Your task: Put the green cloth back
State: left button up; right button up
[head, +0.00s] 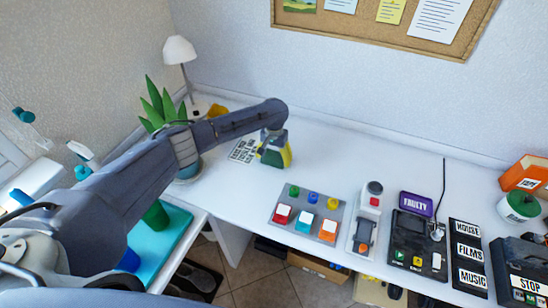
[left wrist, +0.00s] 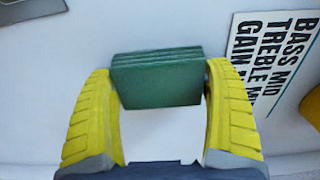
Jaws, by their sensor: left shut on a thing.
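The green cloth (left wrist: 158,80) is a folded, dark green block with layered edges. In the left wrist view it sits between the two yellow fingers of my left gripper (left wrist: 160,92), touched on both sides. In the head view my left gripper (head: 275,152) is over the white desk, beside a printed card, and a little of the cloth shows between its fingers. Whether the cloth touches the desk cannot be told. My right gripper is not in view.
The printed card (head: 243,150) lies left of the gripper. A plant (head: 158,105) and a white lamp (head: 180,50) stand at the back left. A grey button panel (head: 307,214) and other devices are to the right. A teal tray (head: 172,235) is at the lower left. The desk behind the panel is clear.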

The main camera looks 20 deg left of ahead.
aim_at(274, 156)
pick_arm(q)
jog(key=o, duration=1.1)
jog(key=shift+o, duration=0.2)
notch_tip(274, 156, up, 12)
jog(key=shift+r, duration=0.1)
